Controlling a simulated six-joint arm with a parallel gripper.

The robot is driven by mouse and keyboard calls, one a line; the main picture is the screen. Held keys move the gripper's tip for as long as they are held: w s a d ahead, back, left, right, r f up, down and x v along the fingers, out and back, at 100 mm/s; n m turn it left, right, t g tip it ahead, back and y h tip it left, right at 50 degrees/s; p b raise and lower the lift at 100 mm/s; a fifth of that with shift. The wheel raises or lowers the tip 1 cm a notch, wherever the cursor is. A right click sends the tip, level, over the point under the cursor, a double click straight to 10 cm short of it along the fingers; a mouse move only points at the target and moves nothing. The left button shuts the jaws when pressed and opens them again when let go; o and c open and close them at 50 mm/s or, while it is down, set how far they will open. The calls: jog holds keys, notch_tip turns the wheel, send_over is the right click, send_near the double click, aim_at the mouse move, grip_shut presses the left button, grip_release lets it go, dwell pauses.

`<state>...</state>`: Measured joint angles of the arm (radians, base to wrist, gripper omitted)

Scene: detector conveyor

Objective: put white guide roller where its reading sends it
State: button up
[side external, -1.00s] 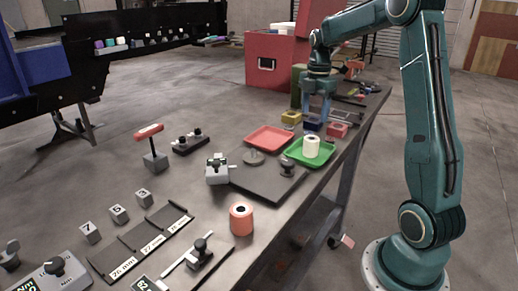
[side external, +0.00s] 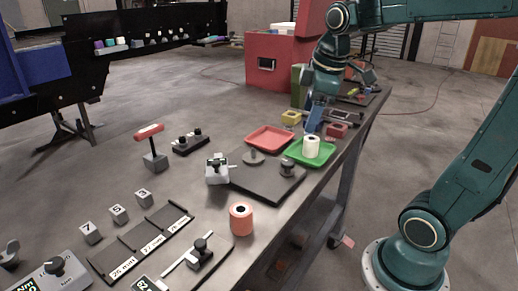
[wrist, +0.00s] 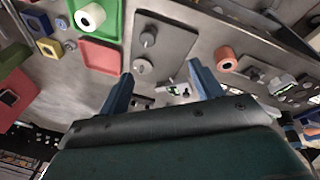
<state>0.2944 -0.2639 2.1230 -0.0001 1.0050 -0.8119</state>
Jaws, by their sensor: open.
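The white guide roller (side external: 311,146) stands upright in the green tray (side external: 327,155). In the wrist view the white roller (wrist: 90,16) is at the upper left, on the green tray (wrist: 112,28). My gripper (side external: 312,124) is just behind the roller in the side view, tilted, apart from it and holding nothing. In the wrist view its two blue fingers (wrist: 163,86) are spread, with only bench and fixtures between them. A gauge display (side external: 148,285) is cut off at the bottom edge, so its full reading cannot be told.
The red tray (side external: 268,138) lies beside the green one. A dark plate (side external: 262,188) with a disc and a knob is in front. An orange roller (side external: 241,218) stands near the bench edge. Slots labelled in millimetres (side external: 150,246) and numbered blocks (side external: 119,214) are nearer. Small coloured boxes (side external: 336,130) lie behind.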

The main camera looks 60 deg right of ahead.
jog(key=s+a+f+m+t+y, duration=0.1)
jog(key=s+a+f+m+t, duration=0.1)
jog(key=s+a+m, duration=0.4)
jog(key=shift+s+a+f+t, duration=0.25)
jog(key=shift+s+a, duration=1.05)
jog(key=shift+s, duration=0.95)
